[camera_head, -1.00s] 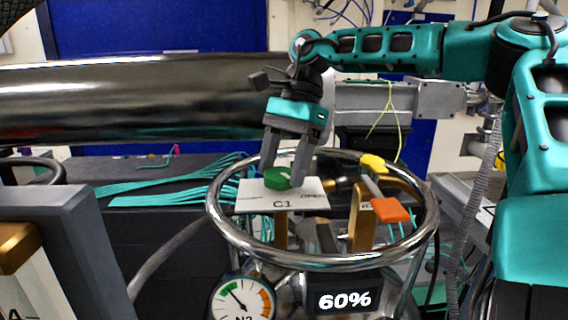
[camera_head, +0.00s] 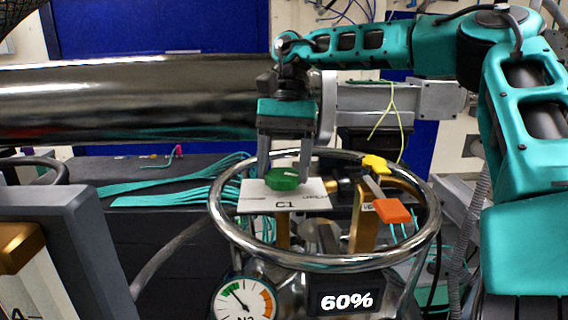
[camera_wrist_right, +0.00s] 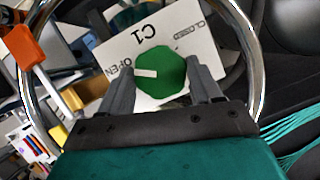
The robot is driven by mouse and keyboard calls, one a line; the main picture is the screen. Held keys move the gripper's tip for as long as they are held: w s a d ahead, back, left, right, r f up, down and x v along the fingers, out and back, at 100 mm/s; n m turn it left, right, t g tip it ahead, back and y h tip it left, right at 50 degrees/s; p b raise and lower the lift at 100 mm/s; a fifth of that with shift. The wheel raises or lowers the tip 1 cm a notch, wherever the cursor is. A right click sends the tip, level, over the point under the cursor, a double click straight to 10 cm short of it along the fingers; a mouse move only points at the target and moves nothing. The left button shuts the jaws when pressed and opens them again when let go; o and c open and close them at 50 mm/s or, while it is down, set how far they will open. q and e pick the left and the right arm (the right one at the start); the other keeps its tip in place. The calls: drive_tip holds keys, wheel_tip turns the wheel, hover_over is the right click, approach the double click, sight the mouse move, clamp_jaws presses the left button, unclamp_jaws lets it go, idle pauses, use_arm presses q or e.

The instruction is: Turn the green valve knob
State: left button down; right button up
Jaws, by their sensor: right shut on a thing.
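The green valve knob (camera_head: 287,179) sits on a white plate (camera_head: 258,197) marked C1, inside a shiny metal ring. My right gripper (camera_head: 285,168) comes down from above with one finger on each side of the knob, shut on it. In the right wrist view the knob (camera_wrist_right: 160,77) lies between the two fingers (camera_wrist_right: 161,88). Its white mark points toward the OPEN label; the CLOSED label is at the plate's other end. My left gripper is not in view.
The metal ring (camera_head: 330,262) surrounds the plate. An orange handle (camera_head: 394,211) and a yellow one (camera_head: 375,163) stand right of the knob. A dial gauge (camera_head: 243,302) and a 60% display (camera_head: 347,301) are below. A large steel pipe (camera_head: 130,98) runs behind.

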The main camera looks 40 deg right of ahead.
drive_tip(key=o, duration=1.1)
drive_tip(key=shift+c, duration=0.2)
drive_tip(key=shift+r, duration=0.1)
drive_tip(key=v, duration=1.2)
drive_tip(key=shift+r, duration=0.4)
